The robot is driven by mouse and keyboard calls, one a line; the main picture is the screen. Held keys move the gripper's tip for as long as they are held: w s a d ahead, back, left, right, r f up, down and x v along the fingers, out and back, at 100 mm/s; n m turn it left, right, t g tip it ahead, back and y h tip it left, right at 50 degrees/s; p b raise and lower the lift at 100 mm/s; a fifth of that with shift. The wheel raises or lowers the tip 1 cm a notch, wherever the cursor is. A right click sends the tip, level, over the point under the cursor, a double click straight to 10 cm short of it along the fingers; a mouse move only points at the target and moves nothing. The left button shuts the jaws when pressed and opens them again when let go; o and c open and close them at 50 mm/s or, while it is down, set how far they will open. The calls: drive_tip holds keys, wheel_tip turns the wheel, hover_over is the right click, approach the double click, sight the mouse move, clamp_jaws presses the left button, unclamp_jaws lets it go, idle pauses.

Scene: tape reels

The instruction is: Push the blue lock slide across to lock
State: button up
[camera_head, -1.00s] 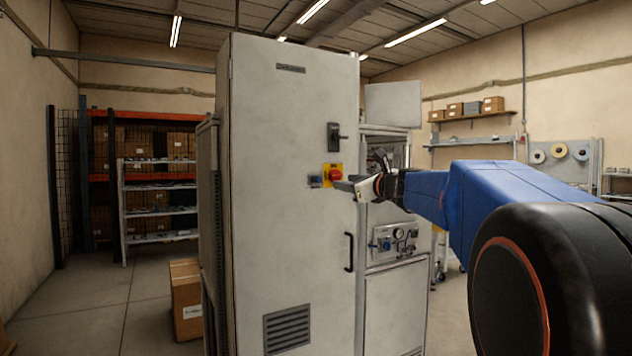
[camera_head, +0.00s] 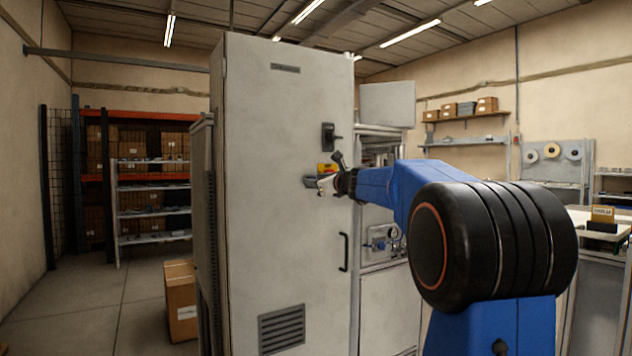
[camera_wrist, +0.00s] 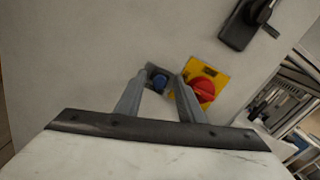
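The blue lock slide (camera_wrist: 160,83) sits on a small grey plate on the cabinet door, left of a yellow plate (camera_wrist: 214,72) with a red rotary knob (camera_wrist: 203,90). In the wrist view my gripper (camera_wrist: 161,76) has its two grey fingers apart, and the blue slide shows between them. The right finger partly overlaps the yellow plate's left edge. In the head view my gripper (camera_head: 312,182) is in front of the door and hides the blue slide. Only part of the yellow plate (camera_head: 326,168) shows there. I cannot tell whether the fingers touch anything.
The tall grey cabinet door (camera_head: 275,240) has a black handle (camera_head: 329,136) above the switch and a pull bar (camera_head: 345,252) below. Right of it stands an open-fronted panel with gauges (camera_head: 380,240). A cardboard box (camera_head: 181,300) stands on the floor at left.

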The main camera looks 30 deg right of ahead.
drive_tip(key=shift+w, duration=0.15)
clamp_jaws()
drive_tip(key=shift+d, duration=1.25)
unclamp_jaws()
drive_tip(key=shift+d, duration=0.1)
